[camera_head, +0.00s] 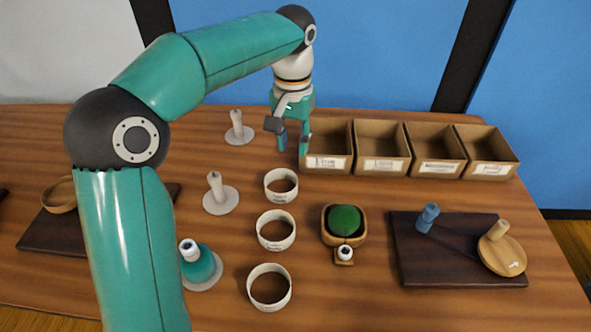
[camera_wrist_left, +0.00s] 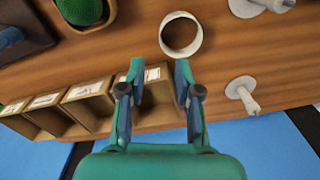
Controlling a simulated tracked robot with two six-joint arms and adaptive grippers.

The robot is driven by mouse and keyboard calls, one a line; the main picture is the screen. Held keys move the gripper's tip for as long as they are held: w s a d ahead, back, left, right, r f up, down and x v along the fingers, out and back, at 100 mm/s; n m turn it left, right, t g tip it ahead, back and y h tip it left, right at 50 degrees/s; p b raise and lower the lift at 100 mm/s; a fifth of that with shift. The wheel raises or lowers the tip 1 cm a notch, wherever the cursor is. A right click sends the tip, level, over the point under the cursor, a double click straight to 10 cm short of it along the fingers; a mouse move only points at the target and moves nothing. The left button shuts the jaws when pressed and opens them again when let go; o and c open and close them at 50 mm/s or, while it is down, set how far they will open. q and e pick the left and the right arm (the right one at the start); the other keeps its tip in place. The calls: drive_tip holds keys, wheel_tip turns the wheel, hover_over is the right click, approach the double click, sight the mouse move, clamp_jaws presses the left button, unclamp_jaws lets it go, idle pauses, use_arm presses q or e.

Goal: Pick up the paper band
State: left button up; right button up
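Three white paper bands stand as open rings in a column on the table in the head view: a far one (camera_head: 281,199), a middle one (camera_head: 276,247) and a near one (camera_head: 268,307). One band also shows in the left wrist view (camera_wrist_left: 199,41), just beyond the fingertips. My left gripper (camera_head: 293,148) is open and empty, pointing down behind the far band, beside the leftmost box. Its two fingers stand apart in the left wrist view (camera_wrist_left: 157,68), with nothing between them. Labels on the bands are too small to read. My right gripper is not in view.
Several labelled cardboard boxes (camera_head: 385,165) line the back right. A wooden bowl with a green cushion (camera_head: 344,219) and a dark tray (camera_head: 430,270) lie to the right.

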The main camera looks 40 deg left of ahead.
use_arm(q)
drive_tip(key=w+f, duration=0.1)
drive_tip(key=b, duration=0.2)
hover_over(296, 189)
wheel_tip(296, 189, down, 10)
drive_tip(key=shift+r, duration=0.2)
drive_tip(key=shift+w+a+f+b, duration=0.15)
drive_tip(key=shift+f+b, duration=0.2)
drive_tip(key=shift+f, duration=1.25)
drive_tip(key=shift+w+f+b, duration=0.1)
drive_tip(key=shift+f+b, duration=0.2)
drive_tip(key=shift+f, duration=1.25)
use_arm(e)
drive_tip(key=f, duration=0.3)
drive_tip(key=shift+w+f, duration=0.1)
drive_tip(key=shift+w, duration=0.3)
use_arm(q)
drive_tip(key=shift+c, duration=0.3)
clamp_jaws()
